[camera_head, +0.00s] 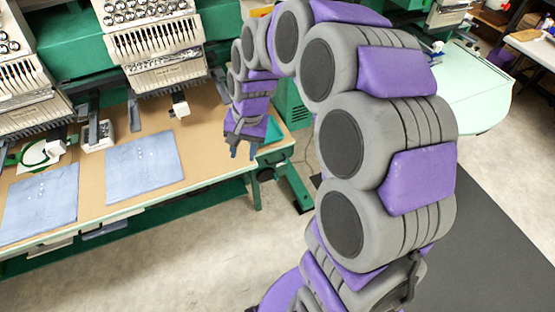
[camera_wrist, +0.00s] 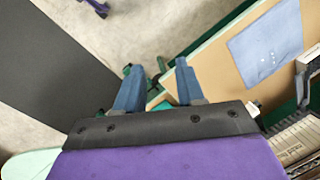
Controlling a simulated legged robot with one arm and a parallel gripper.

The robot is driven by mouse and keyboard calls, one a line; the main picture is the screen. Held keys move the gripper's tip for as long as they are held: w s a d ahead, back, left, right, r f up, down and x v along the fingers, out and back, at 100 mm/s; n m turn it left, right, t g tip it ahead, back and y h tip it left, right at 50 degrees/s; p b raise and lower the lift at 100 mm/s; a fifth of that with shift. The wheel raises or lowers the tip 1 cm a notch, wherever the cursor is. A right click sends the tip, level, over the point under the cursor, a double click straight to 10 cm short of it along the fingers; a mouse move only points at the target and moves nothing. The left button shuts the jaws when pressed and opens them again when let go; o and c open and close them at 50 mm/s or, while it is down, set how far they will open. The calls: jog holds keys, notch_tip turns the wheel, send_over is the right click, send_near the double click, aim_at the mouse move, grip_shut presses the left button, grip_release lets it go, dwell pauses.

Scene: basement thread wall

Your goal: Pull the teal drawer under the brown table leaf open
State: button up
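The brown table leaf (camera_head: 205,160) is a long tan top with a green edge, at the left of the head view. Its corner also shows in the wrist view (camera_wrist: 215,85). A teal patch (camera_head: 272,131) shows at the leaf's right end, just right of my gripper; I cannot tell whether it is the drawer's front. No drawer handle is clear. My gripper (camera_head: 242,152) points down over the leaf's right end. In the wrist view my gripper (camera_wrist: 157,70) has its two blue-grey fingers apart, with nothing held between them, and the leaf's corner and green frame beyond.
Two blue cloths (camera_head: 145,167) (camera_head: 40,203) lie on the leaf under embroidery machine heads (camera_head: 158,45). A green leg frame (camera_head: 296,185) stands below the right end. The concrete floor (camera_head: 225,250) in front is clear. A pale green table (camera_head: 475,90) stands at right.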

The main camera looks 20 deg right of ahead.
jog(key=w+d+f+m, duration=0.25)
jog(key=w+f, duration=0.35)
jog(key=w, duration=0.3)
jog(key=m+t+h, duration=0.2)
jog(key=m, duration=0.8)
send_over(278, 162)
jog(key=s, duration=0.3)
notch_tip(278, 162, down, 23)
jog(key=f+b, duration=0.1)
jog(key=f, duration=0.4)
jog(key=w+f+b, duration=0.1)
jog(key=f, duration=0.4)
jog(key=w+f+b, duration=0.1)
jog(key=f, duration=0.4)
jog(key=shift+w+b, duration=0.15)
jog(key=shift+b, duration=0.2)
jog(key=shift+w+f, duration=0.2)
jog(key=shift+f, duration=0.4)
jog(key=shift+w+f, duration=0.15)
jog(key=shift+f, duration=0.45)
grip_shut()
